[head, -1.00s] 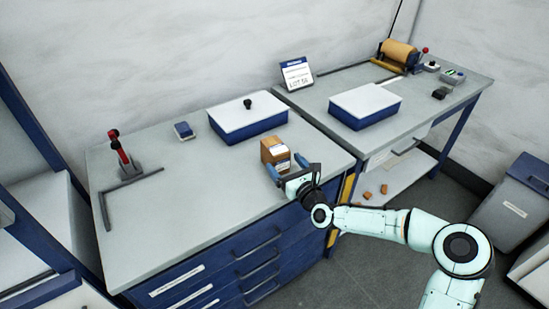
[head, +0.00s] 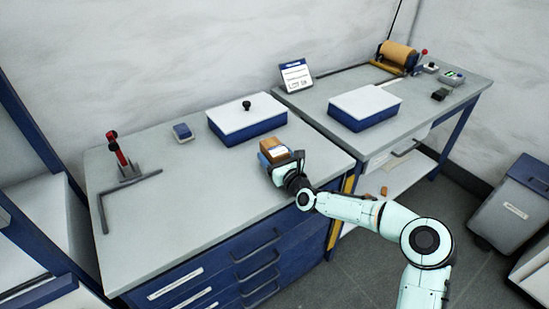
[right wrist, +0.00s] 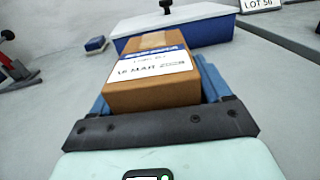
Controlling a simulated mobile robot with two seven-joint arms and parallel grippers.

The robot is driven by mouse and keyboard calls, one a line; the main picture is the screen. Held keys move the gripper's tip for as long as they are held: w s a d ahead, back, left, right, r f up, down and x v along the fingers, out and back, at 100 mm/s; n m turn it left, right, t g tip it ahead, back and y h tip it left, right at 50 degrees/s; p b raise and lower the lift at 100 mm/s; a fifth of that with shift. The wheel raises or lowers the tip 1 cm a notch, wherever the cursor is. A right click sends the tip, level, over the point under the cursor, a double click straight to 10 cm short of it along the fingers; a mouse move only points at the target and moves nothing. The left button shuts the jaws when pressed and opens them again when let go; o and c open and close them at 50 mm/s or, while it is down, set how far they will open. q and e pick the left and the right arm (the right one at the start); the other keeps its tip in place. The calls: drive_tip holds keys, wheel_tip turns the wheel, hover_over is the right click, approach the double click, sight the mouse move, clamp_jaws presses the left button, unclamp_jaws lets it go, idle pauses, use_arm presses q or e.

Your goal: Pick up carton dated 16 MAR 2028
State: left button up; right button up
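A small brown carton (right wrist: 150,95) has a white label with a blue band; its print reads roughly "16 MAR", and the year is too blurred to be sure of. In the head view the carton (head: 270,142) stands near the right front of the left bench. My right gripper (head: 281,157) reaches it from the front. In the right wrist view its blue fingers (right wrist: 158,85) lie on either side of the carton. They look open around it, with a narrow gap at the right side; contact on the left is hidden. My left gripper is not in view.
A blue box with a white knobbed lid (head: 247,120) stands just behind the carton. A small blue block (head: 182,132) and a red-handled tool (head: 119,152) are farther left. Another white-lidded blue box (head: 364,106) sits on the right bench. The left bench's middle is clear.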

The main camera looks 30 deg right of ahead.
drive_tip(key=c, duration=0.9)
drive_tip(key=shift+o, duration=0.2)
drive_tip(key=shift+r, duration=0.1)
